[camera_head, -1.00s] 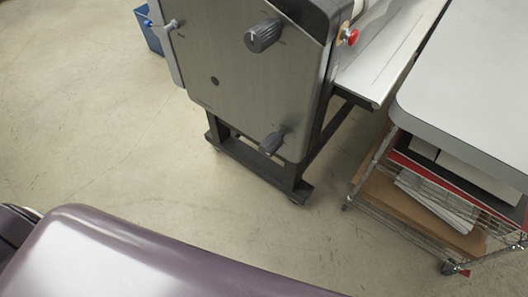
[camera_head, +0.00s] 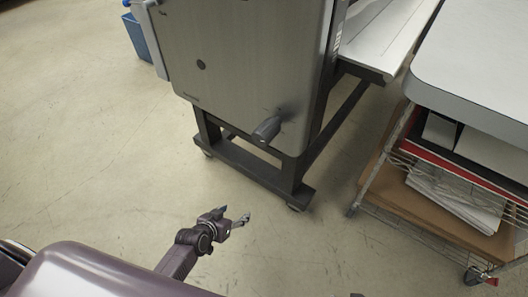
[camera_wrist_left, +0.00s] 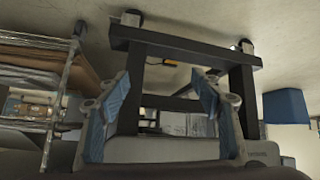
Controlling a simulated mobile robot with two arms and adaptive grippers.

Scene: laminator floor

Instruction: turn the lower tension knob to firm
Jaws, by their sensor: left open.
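The lower tension knob (camera_head: 266,130) is a dark grey knob low on the right part of the laminator's grey side panel (camera_head: 240,70) in the head view. My left gripper (camera_head: 243,219) is open and empty, below and left of the knob and clearly apart from it. In the left wrist view its two blue-padded fingers (camera_wrist_left: 162,98) stand apart, with the laminator's dark frame (camera_wrist_left: 185,48) beyond them. The knob cannot be made out in the wrist view. My right gripper is not in view.
The laminator's wheeled base (camera_head: 250,172) stands on open floor. At the right, a wire cart (camera_head: 385,180) holds papers and boxes under a pale top (camera_head: 480,60). A blue bin (camera_head: 140,38) is at the far left.

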